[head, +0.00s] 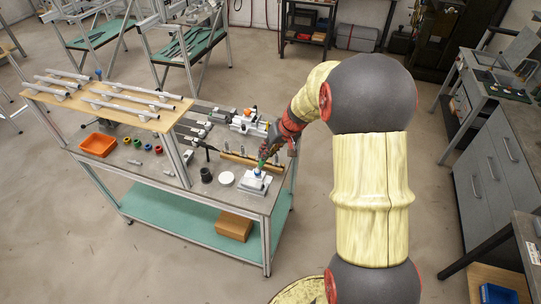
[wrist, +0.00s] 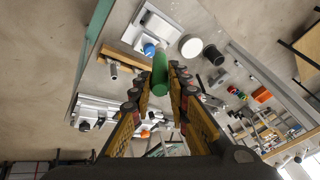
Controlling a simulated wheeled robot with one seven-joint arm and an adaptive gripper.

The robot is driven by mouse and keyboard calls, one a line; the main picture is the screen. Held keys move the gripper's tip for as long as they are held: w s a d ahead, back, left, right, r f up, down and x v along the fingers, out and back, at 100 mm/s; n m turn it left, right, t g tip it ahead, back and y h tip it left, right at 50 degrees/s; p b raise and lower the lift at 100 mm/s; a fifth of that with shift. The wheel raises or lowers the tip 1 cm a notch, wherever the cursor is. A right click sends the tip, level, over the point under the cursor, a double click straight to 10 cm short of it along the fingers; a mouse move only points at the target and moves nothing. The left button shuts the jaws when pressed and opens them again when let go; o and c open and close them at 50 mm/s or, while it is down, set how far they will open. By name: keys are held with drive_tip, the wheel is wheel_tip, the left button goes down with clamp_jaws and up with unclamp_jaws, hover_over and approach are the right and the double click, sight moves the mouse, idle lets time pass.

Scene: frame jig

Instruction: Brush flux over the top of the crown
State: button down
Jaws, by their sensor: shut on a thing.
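My gripper (head: 270,151) is shut on a green cylindrical handle (wrist: 159,76), likely the brush. The handle also shows as a small green piece in the head view (head: 262,163). It lies between the two finger pads in the wrist view, and its bristles cannot be made out. Just beyond its end is a small blue part (wrist: 149,50) over a pale metal block on a white plate (wrist: 133,34). In the head view the gripper is above this white fixture (head: 254,184) at the bench's front right. I cannot tell which part is the crown, or whether the brush touches it.
A white disc (head: 226,178) and a black cup (head: 206,175) stand left of the fixture. A wooden rack (head: 237,158) with several pegs lies behind it. An orange bin (head: 98,145) and a raised shelf of tubes (head: 110,100) occupy the left of the bench.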

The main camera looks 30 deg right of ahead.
drive_tip(key=shift+s+r+p, duration=0.1)
drive_tip(key=shift+r+p, duration=0.55)
drive_tip(key=shift+r, duration=0.95)
